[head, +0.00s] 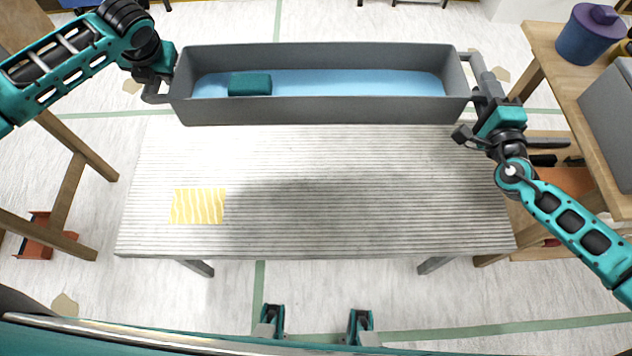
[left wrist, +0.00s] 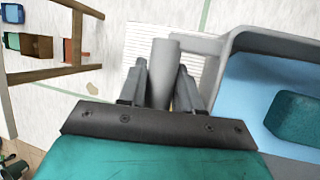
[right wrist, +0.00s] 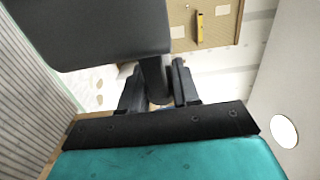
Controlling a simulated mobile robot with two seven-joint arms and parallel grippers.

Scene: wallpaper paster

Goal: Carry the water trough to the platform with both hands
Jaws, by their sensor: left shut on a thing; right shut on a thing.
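The water trough (head: 320,110) is a long grey box with blue water and a teal block (head: 250,84) inside. It is level above the far edge of the ribbed grey platform (head: 350,200) in the head view, with a shadow on the boards. My left gripper (head: 158,84) is shut on the trough's left handle, a grey bar that shows between the fingers in the left wrist view (left wrist: 162,75). My right gripper (head: 478,112) is at the trough's right handle (head: 474,68), shut on it; in the right wrist view a dark bar (right wrist: 155,80) lies between its fingers.
A yellow patterned sheet (head: 198,206) lies at the platform's left. A wooden table (head: 545,45) with a blue pot (head: 590,35) and a grey box stands at the right, close to my right arm. Wooden trestle legs (head: 68,190) stand at the left.

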